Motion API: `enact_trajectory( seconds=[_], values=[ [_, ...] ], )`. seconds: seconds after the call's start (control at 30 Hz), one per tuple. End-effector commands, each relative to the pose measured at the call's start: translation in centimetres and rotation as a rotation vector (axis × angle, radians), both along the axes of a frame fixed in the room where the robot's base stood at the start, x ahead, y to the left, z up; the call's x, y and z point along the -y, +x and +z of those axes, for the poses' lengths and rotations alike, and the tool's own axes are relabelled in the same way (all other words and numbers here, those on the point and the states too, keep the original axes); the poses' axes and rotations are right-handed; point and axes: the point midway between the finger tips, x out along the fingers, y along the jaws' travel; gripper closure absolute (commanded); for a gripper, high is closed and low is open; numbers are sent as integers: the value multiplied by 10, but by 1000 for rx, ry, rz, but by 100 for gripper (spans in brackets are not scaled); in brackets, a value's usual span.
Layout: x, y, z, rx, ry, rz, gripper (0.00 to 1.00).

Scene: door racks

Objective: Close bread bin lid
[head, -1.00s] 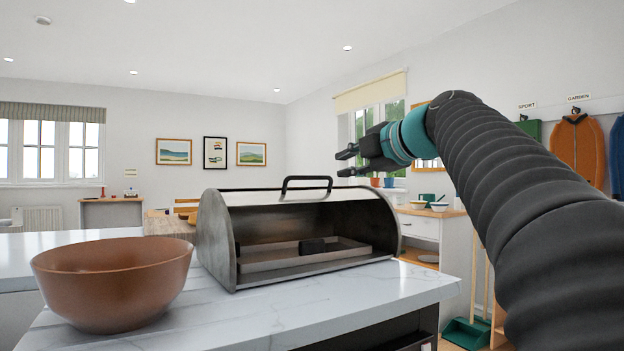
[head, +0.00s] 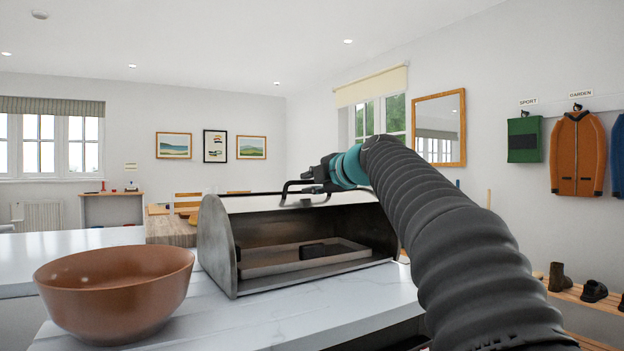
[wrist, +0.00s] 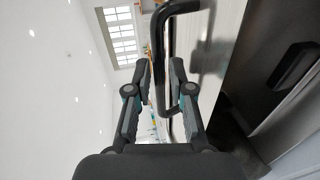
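The bread bin (head: 219,245) stands on the white counter with its front open. Its lid (head: 262,205) is rolled up over the top, and the black lid handle (head: 289,190) stands up from it. Inside is a shallow tray with a small dark block. My gripper (head: 312,181) is at the right part of the handle, above the bin. In the wrist view my gripper (wrist: 159,70) is open, and the handle bar (wrist: 158,50) runs between the two fingers. Whether a finger touches the bar I cannot tell.
A brown bowl (head: 115,290) stands on the counter (head: 270,318) left of the bin, near the front. The counter in front of the bin is clear. Coats hang on the right wall.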

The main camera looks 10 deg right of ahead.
Motion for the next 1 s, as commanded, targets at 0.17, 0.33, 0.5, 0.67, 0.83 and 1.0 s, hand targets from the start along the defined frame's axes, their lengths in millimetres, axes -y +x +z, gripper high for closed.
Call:
enact_trajectory(
  seconds=[0.17,0.33,0.5,0.67,0.83,1.0],
  values=[
    [-2,5,-1,0,0,-1,78],
    [-2,5,-1,1,0,-1,78],
    [-1,5,-1,0,0,-1,100],
    [-1,5,-1,0,0,-1,100],
    [3,4,-3,6,2,-5,100],
    [11,1,-8,31,11,-17,100]
  ],
)
